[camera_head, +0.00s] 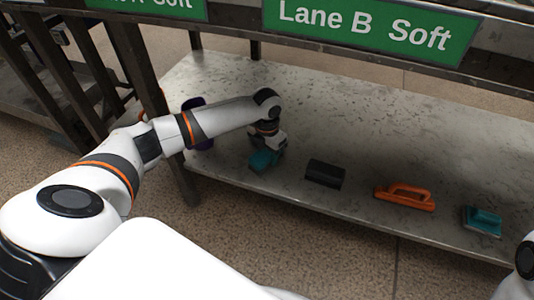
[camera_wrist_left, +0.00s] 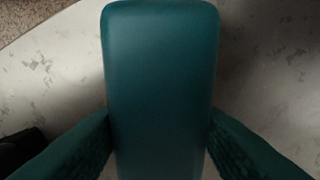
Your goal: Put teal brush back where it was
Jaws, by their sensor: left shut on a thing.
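A teal brush (camera_head: 263,161) is in my left gripper (camera_head: 266,150), low over the left part of the grey shelf (camera_head: 345,125). I cannot tell whether it touches the shelf. In the left wrist view the teal brush (camera_wrist_left: 160,70) runs up the middle, with a finger of my left gripper (camera_wrist_left: 160,125) on each side, shut on it. Its underside is hidden. A second teal brush (camera_head: 483,220) sits on the shelf at the far right, apart from my grippers. My right gripper is not in view.
On the shelf, a black brush (camera_head: 325,173) lies just right of my left gripper, then an orange brush (camera_head: 404,197). A purple object (camera_head: 200,140) is partly behind my left arm. A green "Lane B Soft" sign (camera_head: 370,28) hangs above. The shelf's back is clear.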

